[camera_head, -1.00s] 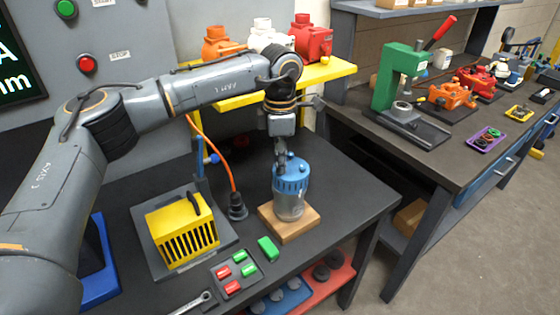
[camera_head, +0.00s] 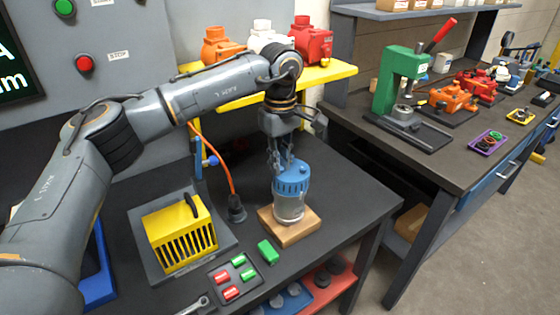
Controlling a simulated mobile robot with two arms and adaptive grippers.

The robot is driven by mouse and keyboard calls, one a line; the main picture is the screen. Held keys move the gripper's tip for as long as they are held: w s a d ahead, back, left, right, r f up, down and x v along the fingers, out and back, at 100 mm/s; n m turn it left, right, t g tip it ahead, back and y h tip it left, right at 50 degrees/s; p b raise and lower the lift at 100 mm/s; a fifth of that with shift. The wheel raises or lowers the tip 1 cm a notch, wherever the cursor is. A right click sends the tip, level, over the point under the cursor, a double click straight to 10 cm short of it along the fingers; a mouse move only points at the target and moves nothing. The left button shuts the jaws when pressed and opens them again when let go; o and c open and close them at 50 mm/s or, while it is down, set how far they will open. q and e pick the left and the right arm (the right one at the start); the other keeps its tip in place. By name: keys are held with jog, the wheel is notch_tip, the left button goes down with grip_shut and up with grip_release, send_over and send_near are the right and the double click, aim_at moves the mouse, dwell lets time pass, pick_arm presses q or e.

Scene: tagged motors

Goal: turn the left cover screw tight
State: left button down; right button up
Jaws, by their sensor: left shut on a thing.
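A motor with a blue cover (camera_head: 291,181) and a clear grey body (camera_head: 290,207) stands upright on a square wooden block (camera_head: 303,228) on the dark bench. My left gripper (camera_head: 281,166) points down at the left part of the cover's top. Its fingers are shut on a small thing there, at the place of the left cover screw. The screw itself is hidden by the fingers. A small blue knob shows on the cover's top to the right of the fingers. My right gripper is out of view.
A yellow slotted box (camera_head: 181,238), red and green blocks on a dark tray (camera_head: 234,289), a green block (camera_head: 268,250) and a wrench (camera_head: 196,306) lie nearby. A yellow shelf (camera_head: 325,76) holding orange, white and red motors stands behind. The bench right of the block is clear.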

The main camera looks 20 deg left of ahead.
pick_arm(q)
jog(key=m, duration=0.3)
jog(key=shift+r+m, duration=0.1)
jog(key=shift+m, duration=0.2)
jog(key=shift+w+r+m, duration=0.1)
jog(key=shift+m, duration=1.4)
jog(key=c, duration=1.4)
grip_release()
jog(key=shift+o, duration=0.4)
notch_tip(320, 180, up, 12)
